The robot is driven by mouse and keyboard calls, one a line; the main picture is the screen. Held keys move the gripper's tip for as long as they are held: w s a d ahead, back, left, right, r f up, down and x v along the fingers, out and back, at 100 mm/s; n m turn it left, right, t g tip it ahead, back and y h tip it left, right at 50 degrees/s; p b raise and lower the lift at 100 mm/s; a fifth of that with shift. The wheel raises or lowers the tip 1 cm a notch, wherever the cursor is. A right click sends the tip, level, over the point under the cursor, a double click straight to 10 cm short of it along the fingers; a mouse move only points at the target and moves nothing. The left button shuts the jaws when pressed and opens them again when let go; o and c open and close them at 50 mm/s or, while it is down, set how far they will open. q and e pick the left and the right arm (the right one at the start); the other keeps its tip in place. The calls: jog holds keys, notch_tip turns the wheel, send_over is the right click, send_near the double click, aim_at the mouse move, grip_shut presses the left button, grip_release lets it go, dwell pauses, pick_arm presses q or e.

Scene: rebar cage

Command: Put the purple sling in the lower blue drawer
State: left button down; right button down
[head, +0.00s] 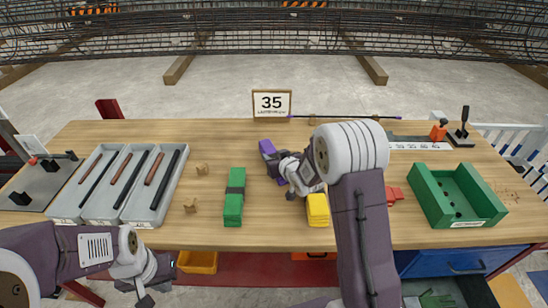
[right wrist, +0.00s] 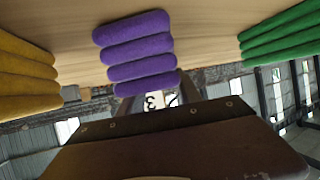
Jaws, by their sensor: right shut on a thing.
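The purple sling (head: 267,148) is a folded, ribbed bundle near the middle of the table. It also shows close up in the right wrist view (right wrist: 137,50). My right gripper (head: 283,167) is shut on it, and the gripper and arm hide part of it. I cannot tell whether the sling touches the tabletop. My left gripper (head: 158,284) is in front of the table edge at the lower left, away from the sling; its finger opening is unclear. Under the table at the right is an upper blue drawer (head: 440,262). Below it, the lower drawer (head: 470,289) appears pulled out, with something green inside.
A green sling (head: 235,205) and a yellow sling (head: 318,210) lie near the front of the wooden table (head: 215,135). A grey tool tray (head: 90,210) is left, a green bin (head: 418,190) right.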

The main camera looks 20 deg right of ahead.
jog(key=c, duration=0.8)
grip_release()
jog(key=shift+f, duration=0.15)
jog(key=shift+c, duration=0.2)
